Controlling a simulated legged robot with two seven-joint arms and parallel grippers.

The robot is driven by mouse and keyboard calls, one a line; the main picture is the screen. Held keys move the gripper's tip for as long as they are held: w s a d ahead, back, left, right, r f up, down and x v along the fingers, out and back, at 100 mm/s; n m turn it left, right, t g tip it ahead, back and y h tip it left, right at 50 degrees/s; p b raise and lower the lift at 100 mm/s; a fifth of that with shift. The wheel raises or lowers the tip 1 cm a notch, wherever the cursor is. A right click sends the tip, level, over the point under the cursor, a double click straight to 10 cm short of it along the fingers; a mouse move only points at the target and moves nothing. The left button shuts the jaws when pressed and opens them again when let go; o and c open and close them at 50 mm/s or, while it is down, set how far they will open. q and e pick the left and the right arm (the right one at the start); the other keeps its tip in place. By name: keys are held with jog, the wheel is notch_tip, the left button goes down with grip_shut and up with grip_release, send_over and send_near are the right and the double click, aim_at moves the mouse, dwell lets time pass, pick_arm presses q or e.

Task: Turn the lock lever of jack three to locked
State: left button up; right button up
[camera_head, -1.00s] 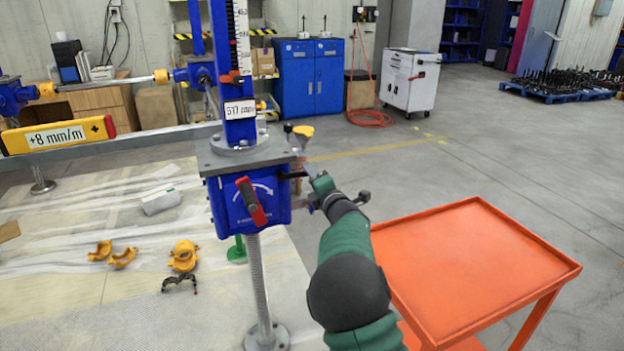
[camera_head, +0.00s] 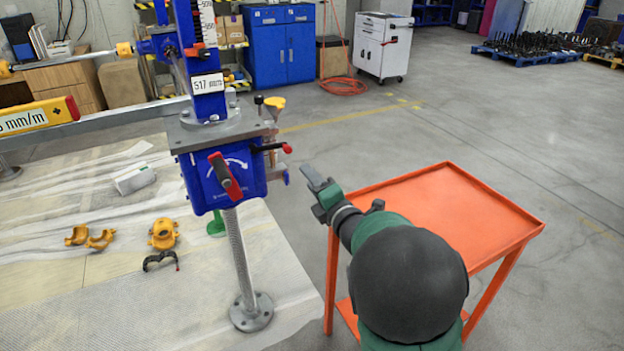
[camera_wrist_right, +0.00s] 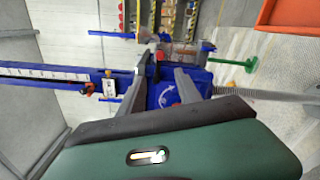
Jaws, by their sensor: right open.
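The blue jack housing (camera_head: 221,182) stands on a threaded screw in the head view. A lever with a red grip (camera_head: 226,178) slants across its front face, beside a white curved arrow. A second, black lever with a red tip (camera_head: 287,148) sticks out to the right from the upper side of the housing. I cannot tell which jack is number three. My right gripper (camera_head: 313,178) is open and empty, to the right of the housing and apart from both levers. In the right wrist view, its open fingers (camera_wrist_right: 165,68) frame part of the blue housing (camera_wrist_right: 168,96). My left gripper is not in view.
An orange cart (camera_head: 448,205) stands close under my right arm. A yellow level (camera_head: 38,117) lies on the beam at left. Orange clamps (camera_head: 163,234) and a white box (camera_head: 135,179) lie on the covered floor.

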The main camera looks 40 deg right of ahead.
jog(key=shift+w+f, duration=0.1)
jog(key=shift+c, duration=1.2)
jog(key=w+f+n, duration=0.1)
jog(key=w+f+n+h+p, duration=0.1)
jog(key=f, duration=0.1)
jog(key=w+f+n, duration=0.1)
jog(key=f, duration=0.1)
jog(key=shift+w+a+p, duration=0.2)
jog(key=shift+w+p, duration=0.15)
jog(key=shift+w, duration=0.05)
grip_shut()
notch_tip(320, 180, down, 4)
jog(key=w+a+n+t+h+p, duration=0.1)
jog(key=n+t+h, duration=0.1)
jog(key=n, duration=0.4)
jog(key=w+d+r+b, duration=0.1)
jog(key=w+d+r, duration=0.3)
jog(key=w+r, duration=0.2)
jog(key=w, duration=0.2)
jog(key=shift+w, duration=0.35)
